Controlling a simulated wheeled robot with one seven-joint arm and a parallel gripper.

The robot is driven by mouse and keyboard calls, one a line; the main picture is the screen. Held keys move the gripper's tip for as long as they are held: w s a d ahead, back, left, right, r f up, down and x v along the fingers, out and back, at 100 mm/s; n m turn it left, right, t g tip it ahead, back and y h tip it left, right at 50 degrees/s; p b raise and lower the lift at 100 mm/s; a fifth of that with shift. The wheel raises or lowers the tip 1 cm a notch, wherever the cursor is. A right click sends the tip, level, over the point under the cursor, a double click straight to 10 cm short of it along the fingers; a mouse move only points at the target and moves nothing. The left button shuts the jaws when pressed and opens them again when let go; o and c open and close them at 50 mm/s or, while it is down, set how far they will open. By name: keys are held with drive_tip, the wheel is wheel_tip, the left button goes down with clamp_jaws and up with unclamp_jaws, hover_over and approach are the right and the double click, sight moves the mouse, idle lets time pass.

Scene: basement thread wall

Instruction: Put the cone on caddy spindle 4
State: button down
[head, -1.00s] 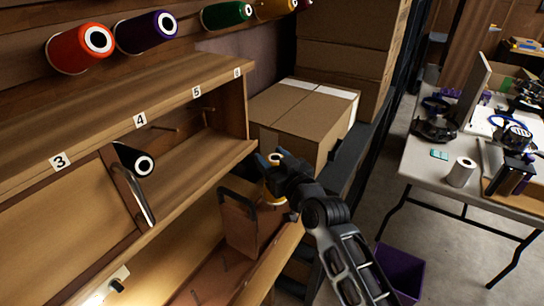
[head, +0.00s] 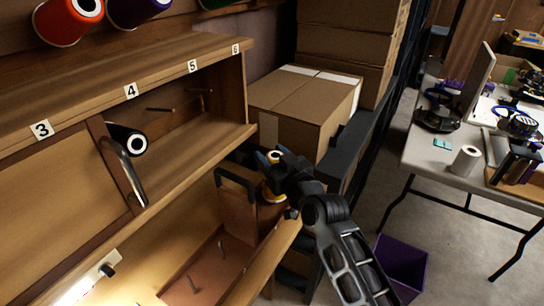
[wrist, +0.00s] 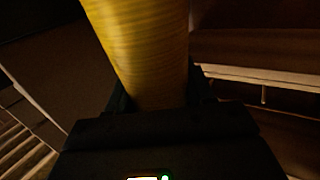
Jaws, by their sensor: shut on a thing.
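My gripper (head: 276,160) is shut on a yellow thread cone (wrist: 147,45). In the wrist view the cone fills the upper middle, between the fingers. In the head view only small parts of the cone (head: 268,193) show around the fingers. The wooden caddy (head: 236,212), with a dark handle (head: 237,178), stands on the lower shelf, just left of my gripper and below it. Two bare spindles (head: 221,247) stand on its brown floor. My gripper and the cone hide its right part. No caddy spindle numbers are readable.
A shelf above has labels 3 to 6, a black cone (head: 130,142) and bare pegs (head: 160,109). Cardboard boxes (head: 305,95) stand behind my gripper. A purple bin (head: 400,268) and a grey table (head: 445,160) are at the right. The floor between is clear.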

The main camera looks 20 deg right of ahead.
drive_tip(key=shift+f+b, duration=0.3)
drive_tip(key=shift+b, duration=0.05)
idle(0.3)
drive_tip(key=shift+c, duration=1.7)
unclamp_jaws()
drive_tip(key=s+f+m+g+h+b, duration=0.1)
drive_tip(key=s+f, duration=0.3)
drive_tip(key=s, duration=1.2)
drive_tip(key=s+f+m+h, duration=0.1)
drive_tip(key=s+f, duration=0.2)
drive_tip(key=s, duration=1.2)
drive_tip(key=s+r, duration=0.3)
drive_tip(key=s, duration=0.7)
drive_tip(key=s+r+g, duration=0.1)
drive_tip(key=s+r, duration=0.3)
drive_tip(key=s, duration=0.6)
drive_tip(key=shift+s+n+g, duration=0.3)
drive_tip(key=shift+s+n, duration=0.05)
drive_tip(key=shift+n, duration=0.05)
